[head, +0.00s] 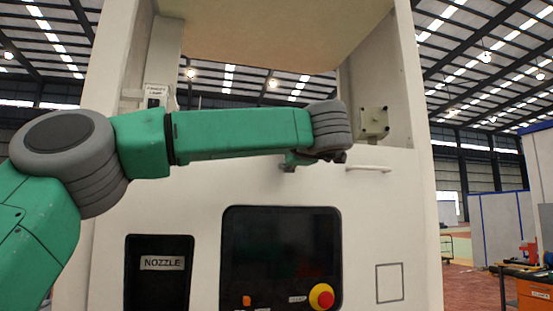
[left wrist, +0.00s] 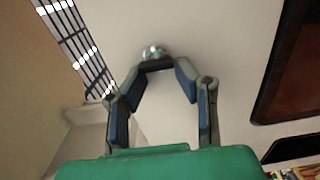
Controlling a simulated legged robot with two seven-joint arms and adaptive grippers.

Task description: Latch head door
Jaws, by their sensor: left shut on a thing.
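The white front panel of the dispenser (head: 190,205) stands upright below a wide opening; I cannot tell which part is the head door. My left gripper (head: 298,159) is at the panel's upper edge, mostly hidden behind my wrist. In the left wrist view the fingers of my left gripper (left wrist: 153,67) close at their tips on a small shiny rounded metal piece (left wrist: 153,51) against the pale panel. Its full shape and whether it is the latch are hidden. My right gripper is in neither view.
A pale bar handle (head: 368,168) sticks out right of my gripper, below a small box (head: 374,122). Lower down are a dark screen (head: 278,245), a red button (head: 321,296) and a NOZZLE recess (head: 160,285). An orange-sided bench (head: 535,292) stands far right.

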